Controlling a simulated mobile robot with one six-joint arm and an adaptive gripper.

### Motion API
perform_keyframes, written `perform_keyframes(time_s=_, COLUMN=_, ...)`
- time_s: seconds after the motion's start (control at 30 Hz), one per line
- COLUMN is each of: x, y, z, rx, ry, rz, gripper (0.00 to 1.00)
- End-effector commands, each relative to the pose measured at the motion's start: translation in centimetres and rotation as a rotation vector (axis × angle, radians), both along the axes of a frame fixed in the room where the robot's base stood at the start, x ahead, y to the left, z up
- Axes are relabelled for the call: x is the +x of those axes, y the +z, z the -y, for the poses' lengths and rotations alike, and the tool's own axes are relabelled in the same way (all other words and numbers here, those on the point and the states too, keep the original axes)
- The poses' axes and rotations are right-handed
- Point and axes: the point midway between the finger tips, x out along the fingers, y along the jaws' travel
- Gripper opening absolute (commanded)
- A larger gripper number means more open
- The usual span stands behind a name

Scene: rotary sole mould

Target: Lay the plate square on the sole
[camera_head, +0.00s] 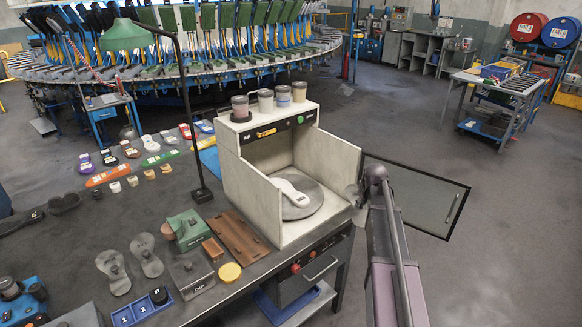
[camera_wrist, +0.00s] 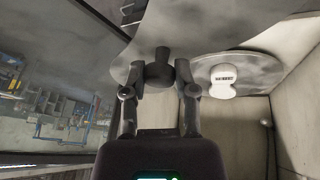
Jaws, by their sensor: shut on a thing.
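The plate (camera_wrist: 185,30) is a grey, mottled metal sheet with a dark knob (camera_wrist: 160,69). My gripper (camera_wrist: 158,88) is shut on that knob. In the head view my gripper (camera_head: 368,178) is beside the right wall of the open-fronted box, and a small part of the plate (camera_head: 352,194) shows there. The white sole (camera_head: 291,191) lies on a round grey disc (camera_head: 303,206) inside the box. The plate looks apart from the sole and partly covers the view of the disc.
The box (camera_head: 240,180) has side walls and an open door (camera_head: 415,195) at its right. Several cups stand on its top. On the bench lie grey sole-shaped plates (camera_head: 113,272), a brown board (camera_head: 232,236) and a green block (camera_head: 187,230). A lamp stands left of the box.

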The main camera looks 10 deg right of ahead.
Motion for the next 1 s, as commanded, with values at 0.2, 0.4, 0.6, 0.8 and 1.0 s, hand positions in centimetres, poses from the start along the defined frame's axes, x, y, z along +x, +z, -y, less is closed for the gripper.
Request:
perform_keyframes(time_s=0.2, x=0.0, y=3.7, z=-0.1, rx=0.0, ry=0.001, rz=0.0, gripper=0.0)
perform_keyframes(time_s=0.4, x=0.0, y=4.9, z=-0.2, rx=0.0, ry=0.001, rz=0.0, gripper=0.0)
perform_keyframes(time_s=0.6, x=0.0, y=4.9, z=-0.1, rx=0.0, ry=0.001, rz=0.0, gripper=0.0)
perform_keyframes(time_s=0.8, x=0.0, y=4.9, z=-0.1, rx=0.0, ry=0.001, rz=0.0, gripper=0.0)
perform_keyframes(time_s=1.0, x=0.0, y=4.9, z=-0.1, rx=0.0, ry=0.001, rz=0.0, gripper=0.0)
